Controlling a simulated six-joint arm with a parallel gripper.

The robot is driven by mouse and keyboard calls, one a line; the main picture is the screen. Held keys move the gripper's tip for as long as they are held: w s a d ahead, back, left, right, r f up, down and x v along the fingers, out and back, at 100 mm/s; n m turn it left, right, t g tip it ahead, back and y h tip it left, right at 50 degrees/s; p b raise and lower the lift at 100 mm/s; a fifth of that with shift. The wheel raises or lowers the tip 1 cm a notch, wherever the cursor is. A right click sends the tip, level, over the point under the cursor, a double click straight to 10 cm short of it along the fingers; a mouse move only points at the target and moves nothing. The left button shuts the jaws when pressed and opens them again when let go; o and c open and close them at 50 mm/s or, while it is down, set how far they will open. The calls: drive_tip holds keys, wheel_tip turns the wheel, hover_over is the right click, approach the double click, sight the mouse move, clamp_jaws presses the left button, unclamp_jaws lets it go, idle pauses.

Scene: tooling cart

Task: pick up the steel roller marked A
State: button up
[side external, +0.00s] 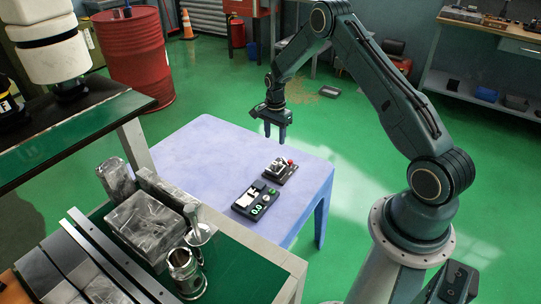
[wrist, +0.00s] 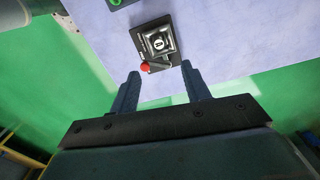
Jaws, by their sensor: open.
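I cannot make out a mark A on anything in either view. A shiny steel cylinder (side external: 185,272) stands upright on the green-topped cart at the lower left of the side view. A smaller steel piece with a flared base (side external: 199,232) stands behind it. I cannot tell whether either is the roller. My gripper (side external: 275,135) is open and empty, pointing down above the far part of the pale blue table, away from the cart.
On the blue table (side external: 205,150) sit a black device with a red knob (side external: 281,170), also in the wrist view (wrist: 156,43), and a black unit with a lit display (side external: 256,200). Steel blocks (side external: 145,222) crowd the cart. The table's far left is clear.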

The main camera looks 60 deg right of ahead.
hover_over(275, 163)
wheel_tip(275, 163, down, 7)
drive_tip(key=shift+w+f, duration=0.15)
drive_tip(key=shift+f, duration=2.6)
clamp_jaws()
